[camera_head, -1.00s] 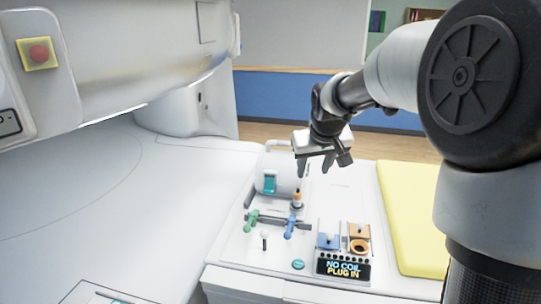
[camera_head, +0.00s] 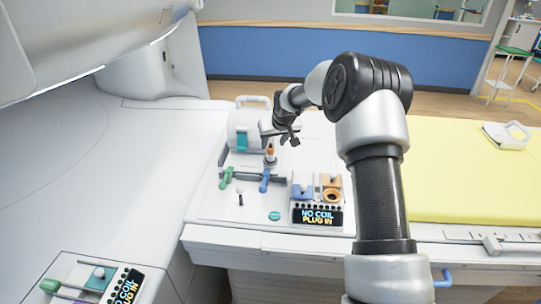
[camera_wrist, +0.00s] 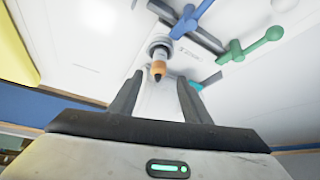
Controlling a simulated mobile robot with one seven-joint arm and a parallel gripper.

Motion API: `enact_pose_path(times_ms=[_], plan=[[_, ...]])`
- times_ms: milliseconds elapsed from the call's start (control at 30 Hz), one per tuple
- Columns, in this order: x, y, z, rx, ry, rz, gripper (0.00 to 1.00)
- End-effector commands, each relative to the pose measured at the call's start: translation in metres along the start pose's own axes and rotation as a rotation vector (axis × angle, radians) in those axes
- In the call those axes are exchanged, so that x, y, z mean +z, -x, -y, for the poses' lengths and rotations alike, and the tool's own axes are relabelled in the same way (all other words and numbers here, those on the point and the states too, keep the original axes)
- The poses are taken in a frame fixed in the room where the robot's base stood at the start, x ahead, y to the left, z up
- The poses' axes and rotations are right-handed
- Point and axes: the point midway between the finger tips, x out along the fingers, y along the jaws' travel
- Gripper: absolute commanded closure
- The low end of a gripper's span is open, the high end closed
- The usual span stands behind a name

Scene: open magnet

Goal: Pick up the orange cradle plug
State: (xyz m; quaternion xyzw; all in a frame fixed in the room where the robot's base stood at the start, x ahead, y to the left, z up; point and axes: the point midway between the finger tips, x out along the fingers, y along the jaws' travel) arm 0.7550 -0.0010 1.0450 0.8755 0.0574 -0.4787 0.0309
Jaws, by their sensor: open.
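The orange cradle plug (camera_head: 270,151) stands upright in a pale round holder on the white console, behind the blue lever (camera_head: 265,182). In the wrist view the plug (camera_wrist: 158,68) has a dark tip pointing toward the camera. My gripper (camera_head: 289,138) is open and empty, just to the right of and above the plug in the head view. In the wrist view the plug shows beyond and between the two fingertips of my gripper (camera_wrist: 161,82), apart from both.
A green lever (camera_head: 226,178) stands left of the blue one. A blue socket (camera_head: 303,191) and an orange socket (camera_head: 331,189) sit above a display (camera_head: 317,216) reading "NO COIL PLUG IN". A yellow pad (camera_head: 465,170) lies to the right.

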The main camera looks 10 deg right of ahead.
Motion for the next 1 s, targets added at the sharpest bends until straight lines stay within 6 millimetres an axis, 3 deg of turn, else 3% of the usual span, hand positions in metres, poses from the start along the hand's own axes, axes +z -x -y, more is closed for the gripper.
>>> enact_pose_path(times_ms=[233, 533, 800, 867, 1000], plan=[[-0.001, -0.017, -0.001, 0.0, 0.001, 0.0, 0.56], [-0.004, -0.058, -0.002, 0.0, 0.001, 0.0, 0.56], [-0.004, -0.062, -0.002, 0.001, 0.001, -0.001, 0.56], [-0.004, -0.062, -0.002, 0.001, 0.001, -0.001, 0.63], [-0.004, -0.062, -0.002, 0.001, 0.001, -0.001, 0.87]])
